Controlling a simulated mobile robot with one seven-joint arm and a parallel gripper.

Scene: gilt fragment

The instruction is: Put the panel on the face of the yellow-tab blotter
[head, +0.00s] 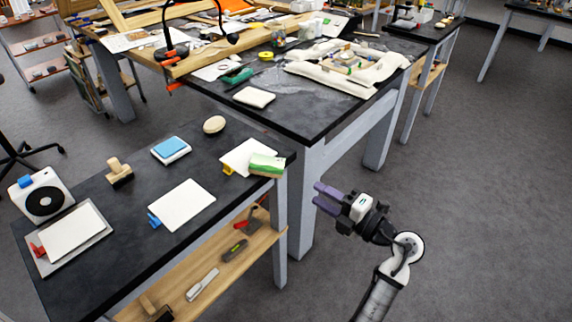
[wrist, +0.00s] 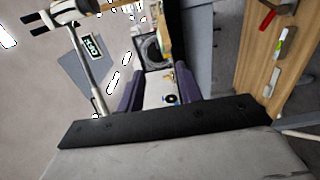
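The yellow-tab blotter (head: 238,153) is a white sheet at the far right end of the near dark table, its yellow tab at the lower left.
A blue-tab blotter (head: 184,206) and a red-tab blotter (head: 72,232) lie on the near table, with a blue-topped pad (head: 171,149), a wooden-handled stamp (head: 119,172) and a white device (head: 43,198). A lamp (head: 171,50) stands on the farther table. Floor at right is clear.

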